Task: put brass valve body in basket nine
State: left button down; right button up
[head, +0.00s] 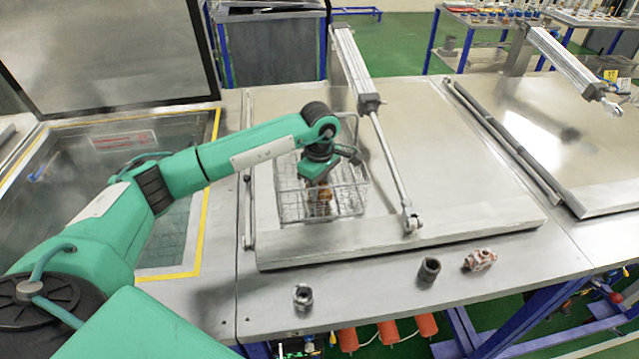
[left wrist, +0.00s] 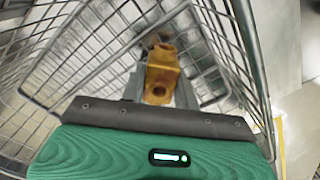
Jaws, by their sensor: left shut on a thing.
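The brass valve body (head: 319,197) is an orange-yellow fitting inside a wire basket (head: 284,203) that stands on the closed steel lid. My left gripper (head: 318,181) points down into the basket and is shut on the valve body. In the left wrist view the valve body (left wrist: 162,72) sits between the two grey fingers of the gripper (left wrist: 160,88), with the basket wires (left wrist: 246,50) around it. I cannot tell whether the valve body touches the basket floor. No number shows on the basket. My right gripper is not in view.
A pneumatic cylinder (head: 357,68) with its rod stands just right of the basket. A grey ring fitting (head: 303,297), a dark sleeve (head: 429,270) and a reddish-white fitting (head: 480,260) lie along the front ledge. An open tank (head: 178,235) is at left.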

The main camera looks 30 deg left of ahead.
aim_at(320, 184)
pick_arm(q)
jog(key=c, duration=1.5)
grip_release()
jog(key=shift+f, duration=0.2)
jog(key=o, duration=0.5)
jog(key=shift+r, duration=0.1)
jog(key=shift+c, duration=0.2)
jog(key=shift+r, duration=0.2)
notch_tip(320, 184, up, 12)
jog(key=b, duration=0.4)
